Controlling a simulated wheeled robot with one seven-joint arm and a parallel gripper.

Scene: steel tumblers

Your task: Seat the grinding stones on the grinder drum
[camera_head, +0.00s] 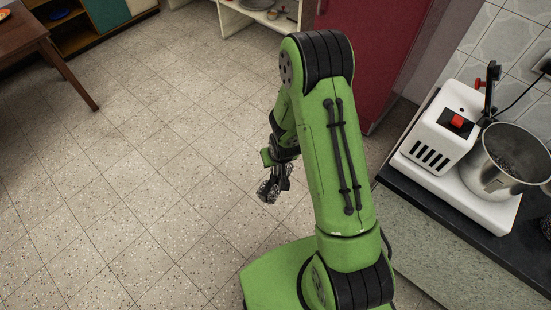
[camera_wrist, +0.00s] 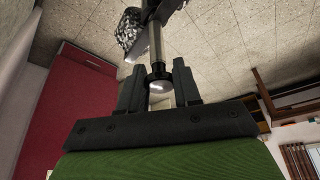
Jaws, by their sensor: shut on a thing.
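My gripper (camera_wrist: 158,84) is shut on the grinding stones (camera_wrist: 129,30). In the wrist view its two fingers close around the dark knob at the end of their steel shaft, and the dark, speckled stones lie beyond the fingertips. In the head view the stones (camera_head: 267,190) hang from my gripper (camera_head: 285,170) over open floor, left of my arm and well away from the counter. The grinder drum (camera_head: 497,180) is an open steel pot on the white grinder base (camera_head: 440,135) at the right. The drum's bottom is dark and partly hidden by its wall.
The grinder stands on a dark counter (camera_head: 455,220). A black upright arm (camera_head: 490,90) rises beside the drum. A red panel (camera_head: 365,50) and low white shelf (camera_head: 255,25) stand at the back. A wooden table (camera_head: 25,35) is far left. The tiled floor between is clear.

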